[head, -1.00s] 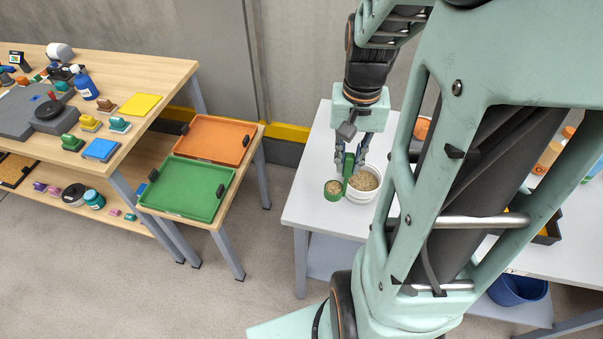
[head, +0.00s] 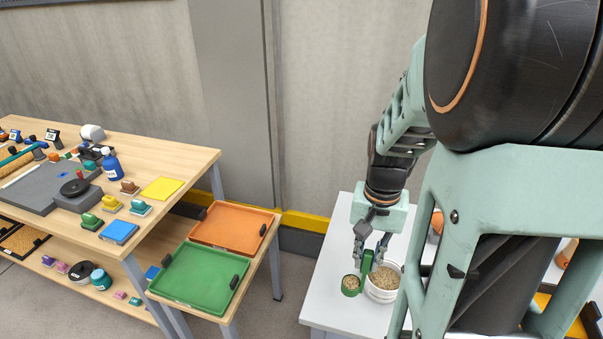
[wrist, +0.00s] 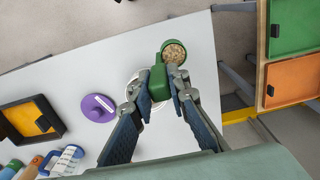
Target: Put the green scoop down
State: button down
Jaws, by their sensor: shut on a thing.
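The green scoop (head: 351,285) is in my gripper (head: 372,258), over the white table. Its cup holds tan grains and sits left of a white tub (head: 381,294) of similar grains in the head view. In the wrist view the scoop's cup (wrist: 174,52) points away from my gripper (wrist: 162,88), whose fingers are shut on the green handle (wrist: 158,80). The white tub (wrist: 131,84) lies beneath the fingers and is mostly hidden. I cannot tell how high the scoop is above the table.
A white table (wrist: 70,75) has clear room around the scoop. It also bears a purple lid (wrist: 98,107), a black-rimmed yellow tray (wrist: 34,120) and several bottles. A green tray (head: 190,293) and an orange tray (head: 232,229) lie on a low wooden stand to the left.

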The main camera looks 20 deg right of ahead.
jog(key=w+f+b, duration=0.4)
jog(key=w+f, duration=0.5)
jog(key=f, duration=0.2)
jog(key=shift+w+d, duration=0.25)
jog(key=shift+f+b, duration=0.25)
jog(key=shift+b, duration=0.05)
jog(key=c, duration=1.8)
grip_release()
jog(key=shift+r, duration=0.1)
jog(key=shift+c, duration=0.2)
jog(key=shift+r, duration=0.1)
notch_tip(320, 180, up, 12)
